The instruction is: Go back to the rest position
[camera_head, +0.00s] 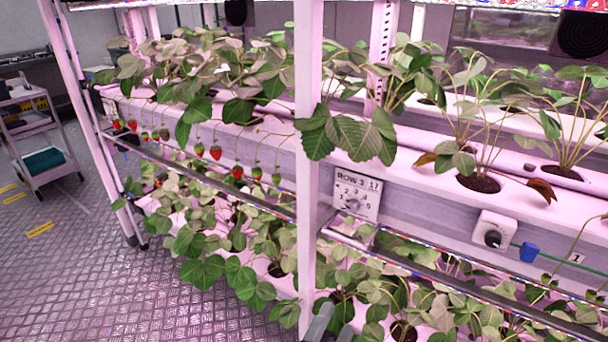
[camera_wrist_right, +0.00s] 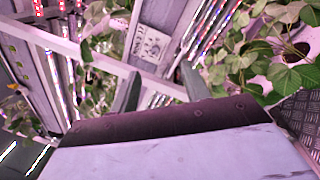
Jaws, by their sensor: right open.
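My right gripper (camera_head: 332,328) shows at the bottom edge of the head view, as two grey fingertips among the lower leaves, just right of the white rack post (camera_head: 308,170). In the right wrist view my right gripper (camera_wrist_right: 160,88) has its two fingers apart with nothing between them. Beyond them are the rack's beams and the row sign (camera_wrist_right: 148,45). My left gripper is in neither view.
The berry rack fills the middle and right, with an upper trough (camera_head: 455,215), leafy plants, and hanging red berries (camera_head: 215,152). The row sign (camera_head: 356,194) and a dial box (camera_head: 494,231) are on its front. A cart (camera_head: 40,150) stands far left.

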